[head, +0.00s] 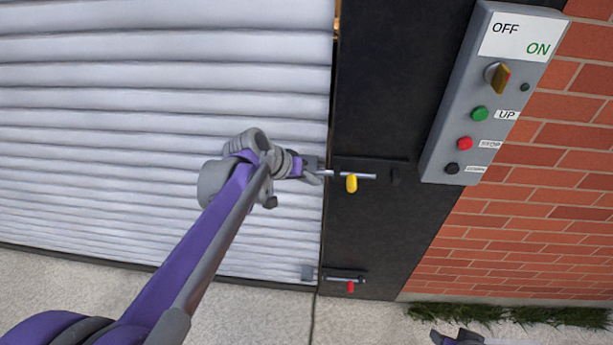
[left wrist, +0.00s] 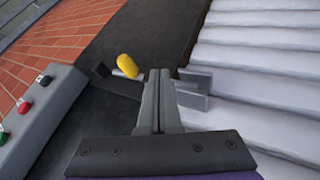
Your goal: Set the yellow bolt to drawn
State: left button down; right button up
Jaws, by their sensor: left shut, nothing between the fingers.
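The yellow bolt (head: 351,184) has a yellow knob and a metal rod on a dark plate fixed to the black post. Its rod shows on both sides of the knob and reaches left toward the shutter's edge. My left gripper (head: 318,176) is shut and empty, just left of the knob and apart from it. In the left wrist view the yellow knob (left wrist: 127,66) lies left of my shut fingers (left wrist: 158,76). A grey keeper (left wrist: 196,80) is right of them; the fingers hide the rod between. My right gripper shows only partly at the bottom edge, its fingers unclear.
A red bolt (head: 350,287) sits lower on the black post (head: 375,235). A grey control box (head: 455,135) with a switch and buttons is at upper right, before a brick wall (head: 540,220). The ribbed shutter (head: 130,120) fills the left. Pale ground lies below.

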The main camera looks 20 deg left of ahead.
pick_arm(q)
jog(key=w+d+f, duration=0.3)
jog(key=d, duration=0.2)
jog(key=shift+w+d+p, duration=0.25)
jog(key=shift+w+p, duration=0.1)
jog(key=shift+r, duration=0.1)
jog(key=w+d, duration=0.2)
jog(key=d, duration=0.5)
jog(key=shift+d, duration=0.3)
jog(key=shift+w, duration=0.1)
